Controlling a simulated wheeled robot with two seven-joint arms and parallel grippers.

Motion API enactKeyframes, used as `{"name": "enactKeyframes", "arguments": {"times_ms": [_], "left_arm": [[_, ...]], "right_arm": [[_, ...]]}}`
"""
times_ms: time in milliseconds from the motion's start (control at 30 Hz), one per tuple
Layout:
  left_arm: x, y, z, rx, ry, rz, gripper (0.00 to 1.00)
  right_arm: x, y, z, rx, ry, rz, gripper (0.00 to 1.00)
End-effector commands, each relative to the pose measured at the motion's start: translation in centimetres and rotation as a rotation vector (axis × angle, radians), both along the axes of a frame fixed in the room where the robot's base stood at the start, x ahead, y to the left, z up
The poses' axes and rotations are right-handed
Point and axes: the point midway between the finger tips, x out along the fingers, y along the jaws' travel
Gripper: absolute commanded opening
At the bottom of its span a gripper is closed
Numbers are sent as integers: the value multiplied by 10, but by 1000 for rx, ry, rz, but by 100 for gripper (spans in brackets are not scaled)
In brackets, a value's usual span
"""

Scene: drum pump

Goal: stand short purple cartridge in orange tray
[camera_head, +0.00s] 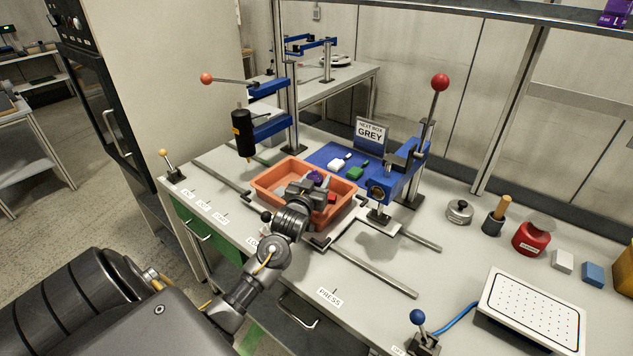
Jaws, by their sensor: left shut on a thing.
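The orange tray (266,183) sits on the workbench in the middle of the head view, with its rim around my left gripper (312,184). My left gripper reaches over the near rim into the tray and is shut on the purple cartridge (315,177). Only a small purple part shows past the fingers. The gripper hides the cartridge's lower part, so I cannot tell whether it touches the tray floor. A red piece (332,197) shows at the right inside the tray. My right gripper is not in view.
A blue lever press (400,177) with a red knob stands right of the tray. A black tool on a blue stand (243,133) stands at the left. A blue mat (325,154) with white and green pieces lies behind. A perforated white plate (531,309) lies front right.

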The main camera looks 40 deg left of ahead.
Motion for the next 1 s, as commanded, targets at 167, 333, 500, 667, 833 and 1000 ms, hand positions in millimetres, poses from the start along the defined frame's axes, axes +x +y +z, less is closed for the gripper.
{"name": "enactKeyframes", "arguments": {"times_ms": [167,333,500,667,833,1000], "left_arm": [[0,0,-11,0,-4,1,18],[0,0,-11,0,-4,0,18],[0,0,-15,0,-3,1,18],[0,0,-20,0,-2,1,18],[0,0,-24,0,-3,1,18],[0,0,-25,0,0,0,58]], "right_arm": [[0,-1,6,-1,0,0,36],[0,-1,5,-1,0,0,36],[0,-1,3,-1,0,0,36],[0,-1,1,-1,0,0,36],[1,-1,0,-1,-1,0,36],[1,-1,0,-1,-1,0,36]]}}
